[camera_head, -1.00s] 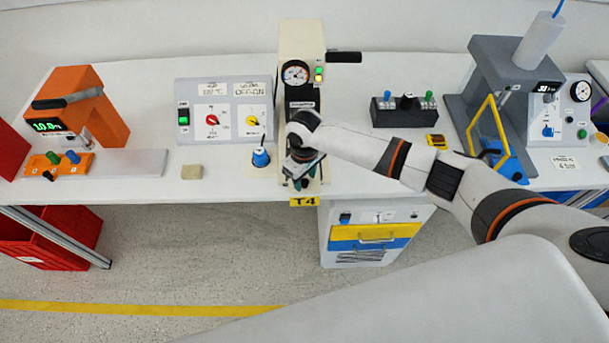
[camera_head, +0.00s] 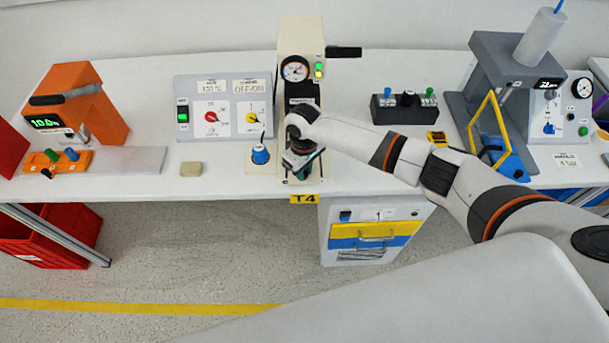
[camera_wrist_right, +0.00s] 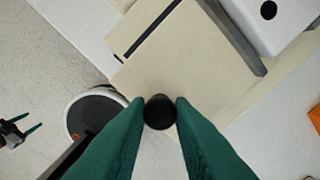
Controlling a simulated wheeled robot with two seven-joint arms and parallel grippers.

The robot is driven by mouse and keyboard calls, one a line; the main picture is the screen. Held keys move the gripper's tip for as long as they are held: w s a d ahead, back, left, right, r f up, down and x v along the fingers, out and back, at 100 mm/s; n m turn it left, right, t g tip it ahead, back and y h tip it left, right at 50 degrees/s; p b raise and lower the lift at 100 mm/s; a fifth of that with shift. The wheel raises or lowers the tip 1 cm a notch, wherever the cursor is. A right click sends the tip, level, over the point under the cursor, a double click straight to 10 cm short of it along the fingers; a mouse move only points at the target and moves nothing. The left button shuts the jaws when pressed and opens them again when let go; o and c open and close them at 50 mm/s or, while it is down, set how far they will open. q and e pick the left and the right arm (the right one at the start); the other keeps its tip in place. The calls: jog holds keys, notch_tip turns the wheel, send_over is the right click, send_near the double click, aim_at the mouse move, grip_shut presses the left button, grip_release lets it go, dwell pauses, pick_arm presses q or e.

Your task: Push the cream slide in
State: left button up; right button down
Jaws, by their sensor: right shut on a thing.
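The cream slide (camera_wrist_right: 185,55) shows in the right wrist view as a flat cream piece, with a round black knob (camera_wrist_right: 159,112) at its near edge. My right gripper (camera_wrist_right: 160,106) is shut on this knob, one green finger at each side. In the head view, my right gripper (camera_head: 301,160) is at the front of the tall cream machine (camera_head: 300,38), above the T4 label, and the wrist hides most of the slide. My left gripper (camera_wrist_right: 30,131) shows small at the left edge of the wrist view, fingers apart and empty, away from the machine.
A black box with knobs (camera_head: 404,108) stands to the right. The table's front edge runs below the gripper.

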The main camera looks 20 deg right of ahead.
jog(key=w+b, duration=0.1)
jog(key=w, duration=0.1)
jog(key=w+d+b, duration=0.1)
jog(key=w, duration=0.1)
jog(key=w+b, duration=0.1)
jog(key=shift+w+d+f, duration=0.25)
jog(key=shift+w+d, duration=0.05)
jog(key=shift+w, duration=0.1)
jog(key=shift+w+d+r+b, duration=0.15)
jog(key=shift+w+r+b, duration=0.15)
jog(key=shift+w, duration=0.15)
jog(key=c, duration=1.3)
grip_release()
jog(key=shift+o, duration=0.2)
notch_tip(320, 180, up, 8)
jog(key=shift+f+b, duration=0.25)
jog(key=shift+b, duration=0.1)
jog(key=shift+c, duration=0.3)
